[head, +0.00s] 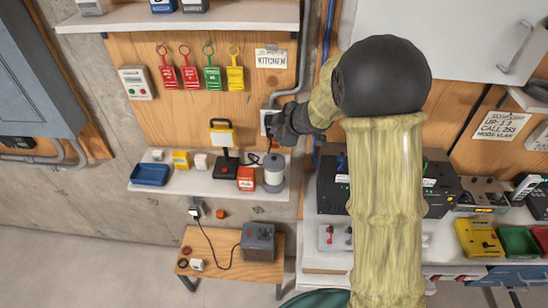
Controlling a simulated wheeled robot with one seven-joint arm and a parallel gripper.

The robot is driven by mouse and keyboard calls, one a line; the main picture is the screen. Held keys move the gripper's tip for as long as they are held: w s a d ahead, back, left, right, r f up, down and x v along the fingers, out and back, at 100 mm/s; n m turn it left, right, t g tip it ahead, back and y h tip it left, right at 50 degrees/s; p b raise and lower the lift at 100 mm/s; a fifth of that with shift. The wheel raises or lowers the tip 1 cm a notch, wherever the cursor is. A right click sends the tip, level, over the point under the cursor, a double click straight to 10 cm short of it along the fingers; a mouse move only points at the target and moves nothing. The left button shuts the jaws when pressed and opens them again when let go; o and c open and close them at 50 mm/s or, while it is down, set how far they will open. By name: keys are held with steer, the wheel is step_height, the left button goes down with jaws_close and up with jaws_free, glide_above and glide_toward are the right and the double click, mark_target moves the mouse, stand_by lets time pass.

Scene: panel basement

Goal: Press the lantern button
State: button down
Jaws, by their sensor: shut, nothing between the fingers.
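What looks like the lantern, a yellow-framed lamp head (222,134) above a black base (226,168), stands on the white lower shelf at the back wall. A small reddish spot shows on the base; I cannot tell for sure that it is the button. My gripper (272,138) is shut and empty. In the picture it lies to the right of the lamp, above a grey cylinder with a pale top (273,172), in front of a wall box. I cannot tell its distance from these things, and no contact with the lantern shows.
The lower shelf (205,188) also carries a blue tray (149,174), a yellow box (181,160) and a red box (246,178). Coloured tags (212,76) hang above. A wooden stool (215,242) holds a grey box (258,242). A crowded bench stands right, partly hidden by my arm.

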steer(key=b, duration=0.7)
glide_above(276, 161)
steer(key=shift+w+d+f, duration=0.1)
steer(key=shift+w+f, duration=0.05)
steer(key=shift+f, duration=3.05)
steer(key=shift+s+f+b, duration=0.2)
steer(key=shift+f+b, duration=0.6)
steer(key=shift+f, duration=0.3)
steer(key=shift+w, duration=0.15)
steer(key=shift+f, duration=0.4)
steer(key=shift+f+b, duration=0.4)
steer(key=shift+r, duration=0.1)
steer(key=shift+r+p, duration=0.75)
steer(key=shift+p, duration=0.25)
